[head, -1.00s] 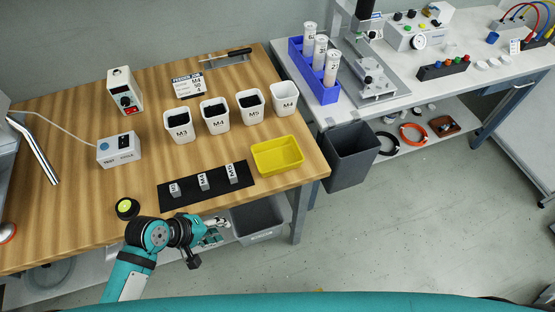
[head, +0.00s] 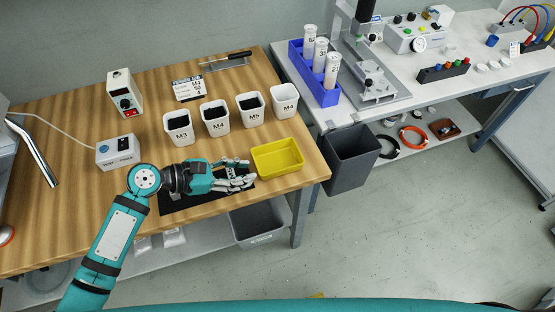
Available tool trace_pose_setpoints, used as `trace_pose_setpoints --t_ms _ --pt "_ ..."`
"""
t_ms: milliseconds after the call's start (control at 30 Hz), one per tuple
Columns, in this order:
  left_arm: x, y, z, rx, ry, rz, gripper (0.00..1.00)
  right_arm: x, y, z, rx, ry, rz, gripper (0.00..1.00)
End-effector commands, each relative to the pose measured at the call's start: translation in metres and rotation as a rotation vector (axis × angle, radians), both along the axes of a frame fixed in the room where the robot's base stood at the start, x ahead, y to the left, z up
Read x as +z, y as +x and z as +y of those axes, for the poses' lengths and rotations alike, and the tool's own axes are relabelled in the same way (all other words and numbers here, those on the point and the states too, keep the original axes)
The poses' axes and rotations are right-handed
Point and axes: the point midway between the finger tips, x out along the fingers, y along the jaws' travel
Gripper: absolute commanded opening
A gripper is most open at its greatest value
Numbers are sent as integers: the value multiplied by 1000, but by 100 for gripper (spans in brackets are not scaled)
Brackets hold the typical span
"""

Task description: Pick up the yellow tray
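The yellow tray (head: 277,157) is a shallow, empty rectangular tray lying flat near the right front corner of the wooden table (head: 90,200). My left gripper (head: 247,173) is just left of the tray, over the black mat (head: 190,205). Its fingers point right toward the tray's left edge and are spread apart, with nothing seen between them. Whether a fingertip touches the tray cannot be told. The arm hides most of the mat and the small blocks on it. My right gripper is not in view.
White cups labelled M3 (head: 179,128), M4 (head: 215,118), M5 (head: 250,108) and another M4 (head: 284,100) stand behind the tray. A grey bin (head: 352,158) stands to the right, beyond the table edge. A grey box (head: 258,223) sits under the table.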

Motion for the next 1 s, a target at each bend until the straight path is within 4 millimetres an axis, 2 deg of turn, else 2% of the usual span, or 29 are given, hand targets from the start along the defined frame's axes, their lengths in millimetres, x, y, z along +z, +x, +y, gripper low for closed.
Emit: trace_pose_setpoints --t_ms 100,300,533,800,1000 --pt "-9 9 -24 -1 -3 -1 30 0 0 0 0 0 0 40" --pt "-22 19 -51 1 -1 -1 30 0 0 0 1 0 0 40" --pt "-28 23 -64 0 1 -2 30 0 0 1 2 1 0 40" --pt "-44 35 -97 1 1 -1 30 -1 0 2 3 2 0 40" --pt "-47 37 -102 1 4 -2 30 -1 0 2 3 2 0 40"
